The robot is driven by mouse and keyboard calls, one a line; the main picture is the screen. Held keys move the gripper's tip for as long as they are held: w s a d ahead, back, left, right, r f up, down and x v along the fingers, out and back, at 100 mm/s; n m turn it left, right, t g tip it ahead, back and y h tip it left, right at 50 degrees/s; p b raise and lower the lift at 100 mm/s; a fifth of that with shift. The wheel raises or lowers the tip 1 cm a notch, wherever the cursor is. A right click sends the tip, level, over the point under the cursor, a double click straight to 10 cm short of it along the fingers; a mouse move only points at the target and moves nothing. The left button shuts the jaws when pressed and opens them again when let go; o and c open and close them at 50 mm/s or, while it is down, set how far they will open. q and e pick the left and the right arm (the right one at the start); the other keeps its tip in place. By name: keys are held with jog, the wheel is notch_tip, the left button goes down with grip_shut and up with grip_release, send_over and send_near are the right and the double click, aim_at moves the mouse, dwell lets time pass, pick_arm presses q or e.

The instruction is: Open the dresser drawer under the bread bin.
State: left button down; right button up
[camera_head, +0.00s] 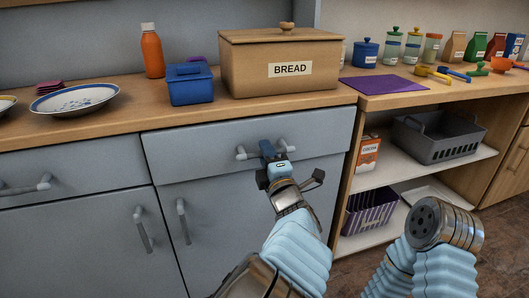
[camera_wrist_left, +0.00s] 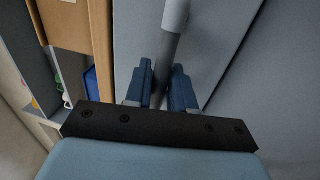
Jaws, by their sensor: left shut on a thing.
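The bread bin (camera_head: 280,60), a brown box labelled BREAD with a knobbed lid, stands on the wooden counter. Under it is the grey dresser drawer (camera_head: 200,152) with a horizontal bar handle (camera_head: 310,141). My left gripper (camera_head: 268,152) is shut on the handle near its middle. In the left wrist view the blue fingers (camera_wrist_left: 161,85) sit on both sides of the grey handle bar (camera_wrist_left: 172,40). The gripper hides part of the handle. I cannot tell whether the drawer front stands out slightly. My right arm shows at lower right; its gripper is not visible.
A blue box (camera_head: 190,85), an orange bottle (camera_head: 152,52) and a plate (camera_head: 75,98) are on the counter. Cupboard doors with handles (camera_head: 183,220) lie below the drawer. At right, open shelves hold a grey basket (camera_head: 437,140) and a striped bin (camera_head: 370,212).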

pick_arm(q)
jog(key=r+b+v, duration=0.2)
jog(key=v, duration=1)
jog(key=s+r+b+v, duration=0.1)
jog(key=r+b+v, duration=0.1)
jog(key=v, duration=1)
jog(key=shift+r, duration=0.2)
pick_arm(e)
jog(key=f, duration=0.4)
jog(key=shift+w+d+f, duration=0.1)
jog(key=shift+d+f, duration=0.15)
pick_arm(q)
jog(key=shift+d, duration=0.15)
jog(key=c, duration=1.1)
grip_release()
